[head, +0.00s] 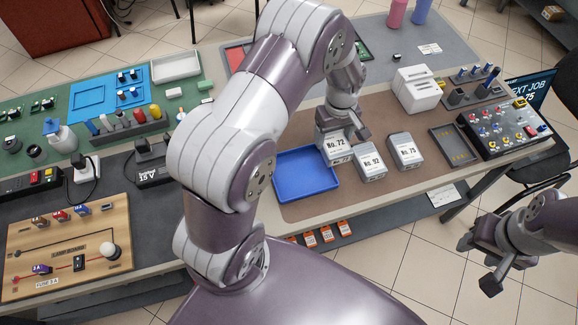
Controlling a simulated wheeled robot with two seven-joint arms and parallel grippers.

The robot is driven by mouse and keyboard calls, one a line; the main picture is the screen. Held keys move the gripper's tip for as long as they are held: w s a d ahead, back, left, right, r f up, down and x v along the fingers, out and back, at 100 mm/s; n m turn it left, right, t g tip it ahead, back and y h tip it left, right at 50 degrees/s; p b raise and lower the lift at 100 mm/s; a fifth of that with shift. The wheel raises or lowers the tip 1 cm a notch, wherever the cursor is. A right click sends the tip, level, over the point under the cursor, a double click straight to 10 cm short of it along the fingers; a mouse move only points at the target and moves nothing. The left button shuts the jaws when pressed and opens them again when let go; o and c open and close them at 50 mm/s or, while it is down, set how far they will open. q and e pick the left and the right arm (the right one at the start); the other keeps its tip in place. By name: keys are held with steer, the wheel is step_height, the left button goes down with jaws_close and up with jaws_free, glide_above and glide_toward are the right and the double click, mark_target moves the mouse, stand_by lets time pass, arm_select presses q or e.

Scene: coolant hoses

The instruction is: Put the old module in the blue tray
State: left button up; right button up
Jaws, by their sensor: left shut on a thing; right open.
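My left gripper (346,128) is shut on a grey module labelled No. 72 (337,150). The module hangs by the back right corner of the blue tray (290,192); I cannot tell its exact height. The tray's visible floor is empty. My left arm hides part of the tray's left side. A module that seems to read No. 92 (370,164) stands just right of the tray, and a module labelled No. 75 (405,151) stands further right. My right gripper (480,262) is open and empty, off the table's front right side.
A dark shallow frame (453,146) lies right of the modules, beside a control panel (505,128). A screen (528,90) reads NEXT JOB 75. A wooden board (68,248) with switches lies at left. Brown mat is clear in front of the modules.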

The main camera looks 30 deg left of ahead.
arm_select(q)
steer(key=s+a+f, duration=0.1)
steer(key=s+f, duration=0.1)
steer(key=s+a+f+p, duration=0.1)
steer(key=s+a+f, duration=0.1)
steer(key=f, duration=0.1)
steer(key=s+a+f+p, duration=0.1)
steer(key=s+f, duration=0.1)
steer(key=f, duration=0.1)
steer(key=shift+s+a+f, duration=0.15)
steer(key=shift+s+a, duration=0.2)
steer(key=shift+a, duration=0.05)
steer(key=shift+w+f, duration=0.1)
steer(key=shift+f, duration=0.25)
steer(key=o, duration=1.4)
steer(key=shift+c, duration=0.2)
steer(key=shift+f, duration=0.1)
